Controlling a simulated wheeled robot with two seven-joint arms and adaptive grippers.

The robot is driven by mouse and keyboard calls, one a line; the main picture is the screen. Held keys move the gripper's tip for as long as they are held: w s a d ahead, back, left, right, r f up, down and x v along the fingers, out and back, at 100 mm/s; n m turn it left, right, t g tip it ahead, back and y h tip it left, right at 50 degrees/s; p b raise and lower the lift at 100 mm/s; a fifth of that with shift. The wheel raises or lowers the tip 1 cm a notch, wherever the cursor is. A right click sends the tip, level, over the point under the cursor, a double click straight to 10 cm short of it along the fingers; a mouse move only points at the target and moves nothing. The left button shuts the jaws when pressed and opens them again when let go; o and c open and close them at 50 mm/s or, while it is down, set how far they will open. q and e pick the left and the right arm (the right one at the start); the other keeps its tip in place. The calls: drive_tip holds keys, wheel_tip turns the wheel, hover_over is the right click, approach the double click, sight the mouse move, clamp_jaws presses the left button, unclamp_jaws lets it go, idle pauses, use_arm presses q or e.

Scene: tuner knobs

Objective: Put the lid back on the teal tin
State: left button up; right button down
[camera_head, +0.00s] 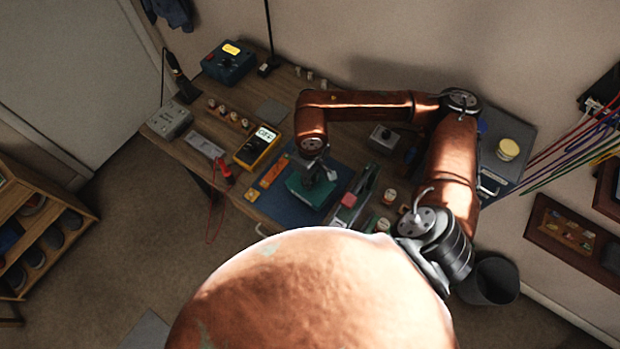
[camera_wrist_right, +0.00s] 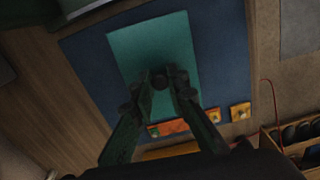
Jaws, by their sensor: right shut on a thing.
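The teal tin (camera_head: 304,193) is on the blue mat (camera_head: 283,207) on the workbench, below my right gripper (camera_head: 318,172). In the right wrist view a flat teal rectangular top (camera_wrist_right: 150,42), apparently the lid, fills the area beyond the fingertips. My right gripper (camera_wrist_right: 167,80) points down at it, its fingers close together on something small and dark at the near part of this top, likely a knob. The gripper hides the held part. I cannot tell whether the lid is seated on the tin or just above it. My left gripper is not in view.
A yellow multimeter (camera_head: 257,147) with red leads stands left of the mat. An orange strip (camera_head: 272,172) lies on the mat's left side. A green long tool with a red block (camera_head: 349,200) is right of the tin. Small jars and a grey box (camera_head: 384,138) stand further right.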

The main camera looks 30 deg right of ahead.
drive_tip(key=c, duration=1.8)
unclamp_jaws()
wheel_tip(320, 180, up, 12)
